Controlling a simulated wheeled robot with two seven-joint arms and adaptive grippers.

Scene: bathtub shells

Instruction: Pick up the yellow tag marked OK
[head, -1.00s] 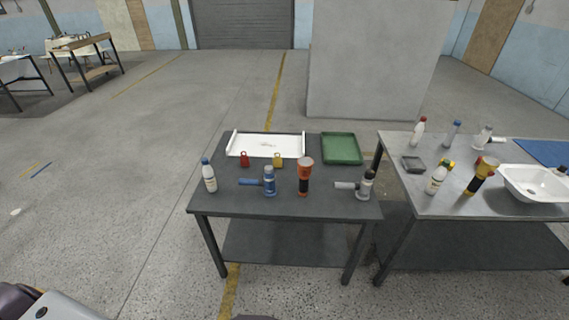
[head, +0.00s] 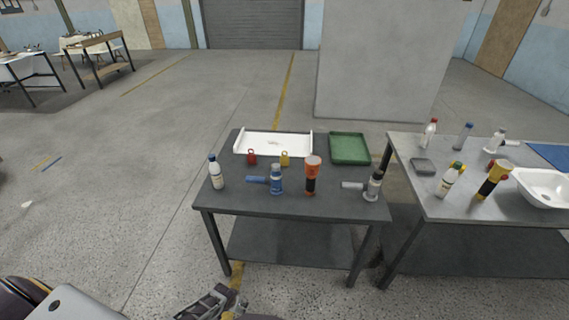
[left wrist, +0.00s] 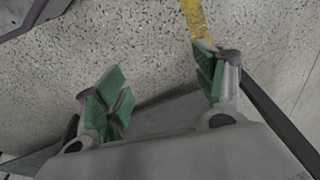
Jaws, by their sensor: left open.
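The yellow tag (head: 285,159) stands on the dark table (head: 230,205) in the head view, in front of a white tray. Its lettering is too small to read. A red tag (head: 252,157) stands just left of it. My left gripper (head: 218,303) is at the bottom of the head view, short of the table's front edge and well away from the tag. In the left wrist view its green-padded fingers (left wrist: 160,90) are spread with nothing between them. My right gripper is not in view.
Behind are the white tray (head: 272,145) and a green tray (head: 349,148). A second table (head: 440,207) stands right.

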